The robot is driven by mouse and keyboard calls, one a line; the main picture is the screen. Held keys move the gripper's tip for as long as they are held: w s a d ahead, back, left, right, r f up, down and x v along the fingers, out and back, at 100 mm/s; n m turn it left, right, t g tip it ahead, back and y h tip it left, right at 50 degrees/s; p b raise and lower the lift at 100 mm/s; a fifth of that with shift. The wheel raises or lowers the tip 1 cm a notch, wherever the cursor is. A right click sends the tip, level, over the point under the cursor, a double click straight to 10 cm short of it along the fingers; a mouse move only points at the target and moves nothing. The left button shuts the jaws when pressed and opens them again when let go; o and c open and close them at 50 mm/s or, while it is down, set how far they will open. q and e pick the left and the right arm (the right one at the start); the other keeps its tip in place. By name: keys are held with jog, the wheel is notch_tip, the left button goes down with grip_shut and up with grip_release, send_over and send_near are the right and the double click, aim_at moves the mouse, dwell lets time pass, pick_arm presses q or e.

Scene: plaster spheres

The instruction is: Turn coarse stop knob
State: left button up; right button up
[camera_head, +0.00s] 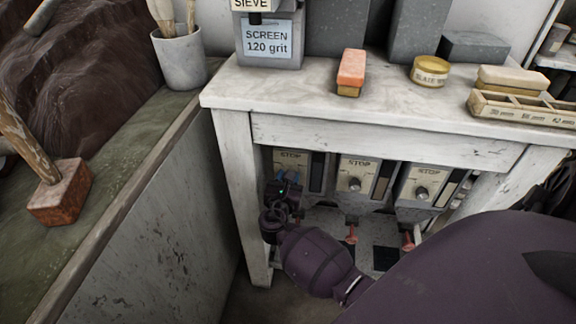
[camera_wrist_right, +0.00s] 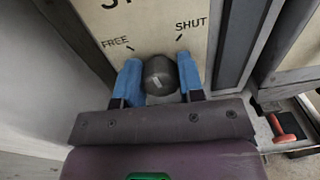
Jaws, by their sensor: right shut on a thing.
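A dark grey round knob (camera_wrist_right: 161,74) sits on a cream plate (camera_wrist_right: 150,30) marked FREE at left and SHUT at right, each with a short tick. A short pale mark shows on the knob's face; I cannot tell exactly which way it points. My right gripper (camera_wrist_right: 160,80) has its blue fingertips on either side of the knob and is shut on it. In the head view this gripper (camera_head: 286,190) is at the leftmost STOP plate (camera_head: 291,159) under the bench and hides its knob. My left gripper is not in view.
Two more STOP units with knobs, a middle one (camera_head: 355,184) and a right one (camera_head: 421,192), stand to the right, with red-tipped parts below. The bench's left leg (camera_head: 240,200) is close beside my gripper. The bench top (camera_head: 300,90) overhangs the units.

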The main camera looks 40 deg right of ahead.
jog(key=m, duration=0.4)
jog(key=shift+s+f+b, duration=0.1)
jog(key=shift+f+b, duration=0.05)
jog(key=shift+b, duration=0.25)
jog(key=m+b, duration=0.1)
jog(key=m, duration=0.2)
jog(key=shift+m, duration=1.1)
jog(key=shift+d+m, duration=0.1)
jog(key=shift+m, duration=0.2)
jog(key=shift+b, duration=0.3)
jog(key=o, duration=0.9)
jog(key=shift+t+y, duration=0.3)
